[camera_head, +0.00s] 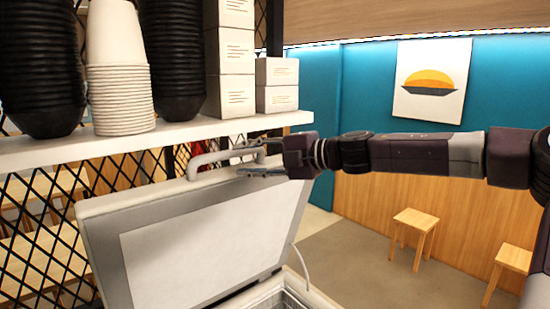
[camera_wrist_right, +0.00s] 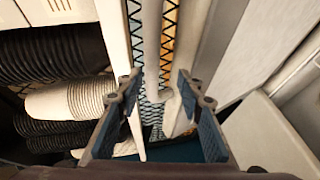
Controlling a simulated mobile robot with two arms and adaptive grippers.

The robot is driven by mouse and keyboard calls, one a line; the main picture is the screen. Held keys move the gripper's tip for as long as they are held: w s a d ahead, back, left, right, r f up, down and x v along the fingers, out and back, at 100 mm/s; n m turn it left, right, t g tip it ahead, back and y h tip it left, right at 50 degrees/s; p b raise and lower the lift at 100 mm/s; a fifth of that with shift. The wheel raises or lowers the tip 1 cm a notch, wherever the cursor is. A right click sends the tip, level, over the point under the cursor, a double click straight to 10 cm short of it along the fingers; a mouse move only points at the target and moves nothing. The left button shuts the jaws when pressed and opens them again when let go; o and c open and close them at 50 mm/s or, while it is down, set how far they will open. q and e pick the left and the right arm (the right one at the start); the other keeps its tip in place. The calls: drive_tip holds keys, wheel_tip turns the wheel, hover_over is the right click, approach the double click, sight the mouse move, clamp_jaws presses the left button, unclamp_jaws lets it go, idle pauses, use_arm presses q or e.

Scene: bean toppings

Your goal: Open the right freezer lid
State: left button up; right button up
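The freezer lid (camera_head: 205,245) stands raised and tilted steeply up in the head view, its pale inner panel facing me. Its white bar handle (camera_head: 205,161) is at the lid's top edge. My right gripper (camera_head: 243,159) is at the right end of this handle, with its fingers spread apart. In the right wrist view, the fingers of my right gripper (camera_wrist_right: 163,100) are also wide apart, and the white handle (camera_wrist_right: 152,55) runs between them without both fingers closing on it. Below the lid, part of the open freezer (camera_head: 285,299) shows. My left gripper is not in view.
A white shelf (camera_head: 150,140) with black bowl stacks (camera_head: 40,70), white cups (camera_head: 118,75) and boxes (camera_head: 230,65) is close behind and above the lid. A black lattice (camera_head: 40,240) stands behind. Wooden stools (camera_head: 413,232) are at the right, with open floor around them.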

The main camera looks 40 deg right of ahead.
drive_tip(key=v, duration=0.8)
idle(0.8)
